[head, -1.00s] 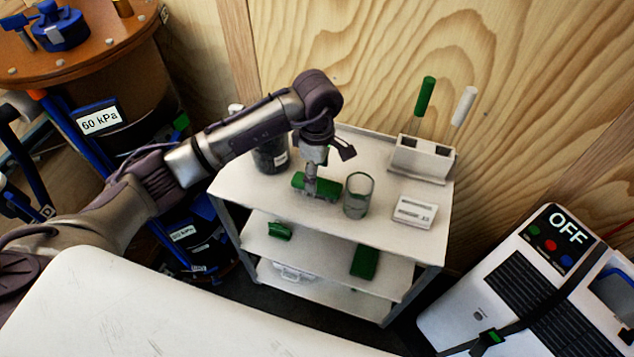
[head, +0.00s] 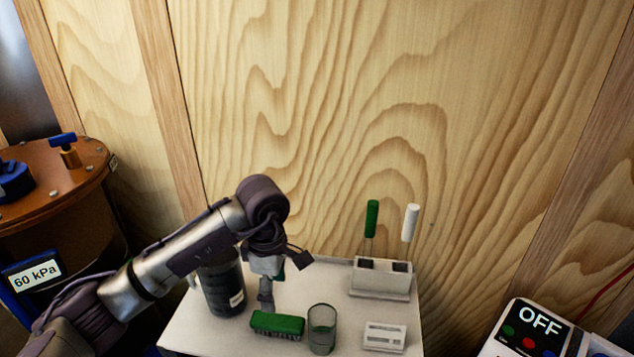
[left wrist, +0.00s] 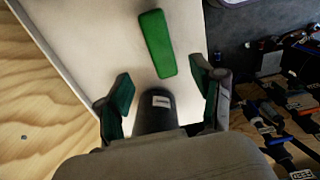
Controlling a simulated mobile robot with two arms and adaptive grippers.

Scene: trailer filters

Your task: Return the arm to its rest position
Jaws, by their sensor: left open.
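My left gripper (head: 266,298) hangs fingers-down over the white cart's top (head: 205,335), just behind the green brush (head: 277,324). The brush lies on the cart top, apart from the gripper. In the left wrist view the two green-padded fingers (left wrist: 160,78) are spread with nothing held between them. The green brush (left wrist: 157,43) lies on the surface beyond the fingertips. A dark jar with a white label (left wrist: 155,112) shows lower between the fingers, partly hidden by the gripper body. My right gripper is in neither view.
The dark jar (head: 222,290) stands left of the gripper. A clear cup (head: 321,330) and a white box (head: 384,337) stand to the right. A white holder (head: 381,278) has green-handled and white-handled tools. A wooden wall (head: 330,120) rises behind. An orange drum (head: 60,190) is left.

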